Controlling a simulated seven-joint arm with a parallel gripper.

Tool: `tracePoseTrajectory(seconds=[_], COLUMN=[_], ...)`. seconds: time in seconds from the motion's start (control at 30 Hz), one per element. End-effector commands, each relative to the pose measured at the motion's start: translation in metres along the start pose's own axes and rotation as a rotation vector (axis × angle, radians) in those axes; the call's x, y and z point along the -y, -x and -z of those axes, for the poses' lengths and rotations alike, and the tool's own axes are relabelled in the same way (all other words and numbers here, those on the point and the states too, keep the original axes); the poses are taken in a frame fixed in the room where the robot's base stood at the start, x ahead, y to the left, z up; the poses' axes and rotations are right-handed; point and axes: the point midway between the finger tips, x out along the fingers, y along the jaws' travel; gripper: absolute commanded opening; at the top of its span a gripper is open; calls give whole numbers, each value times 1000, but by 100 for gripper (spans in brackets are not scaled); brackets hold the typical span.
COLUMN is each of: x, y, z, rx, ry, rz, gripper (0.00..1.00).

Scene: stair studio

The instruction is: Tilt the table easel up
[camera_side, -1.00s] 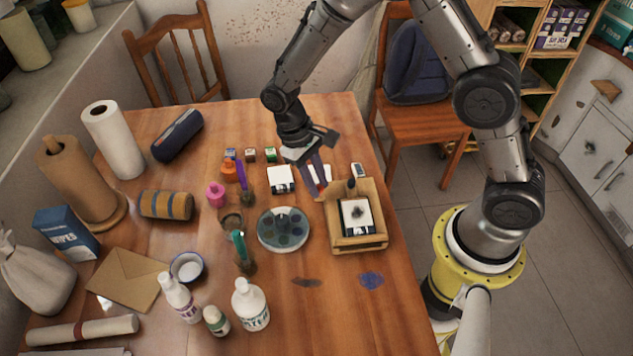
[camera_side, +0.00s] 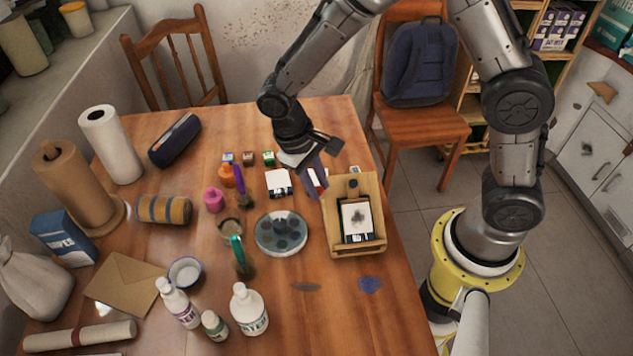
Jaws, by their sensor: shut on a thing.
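The wooden table easel (camera_side: 370,190) stands near the right edge of the table, with a small picture (camera_side: 356,221) resting on its panel. The panel is raised at a tilt, its upper edge toward the back. My gripper (camera_side: 314,186) is at the easel's upper left side, fingers pointing down, and is shut on the easel's edge. The exact contact between fingertips and wood is small and partly hidden.
A round palette (camera_side: 281,233) lies just left of the easel. Paint jars, brushes in cups and white bottles (camera_side: 248,309) crowd the table's left and middle. The table's front right is clear apart from paint stains (camera_side: 370,284). A chair (camera_side: 425,130) with a backpack stands behind.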

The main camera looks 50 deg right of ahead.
Motion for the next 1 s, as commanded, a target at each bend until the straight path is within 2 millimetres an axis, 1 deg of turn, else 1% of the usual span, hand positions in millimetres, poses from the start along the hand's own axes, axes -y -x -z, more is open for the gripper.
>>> tracePoseTrajectory(seconds=[0.03,0.53,0.57,0.7,1.0], x=[6,6,6,6,5], y=[-2,-3,-3,-2,0], z=[-5,-8,-8,-7,-5], rx=[13,20,20,19,11], ry=[-2,-2,-2,-3,-4], rz=[10,7,7,6,8], gripper=[0,0,30,55,56])
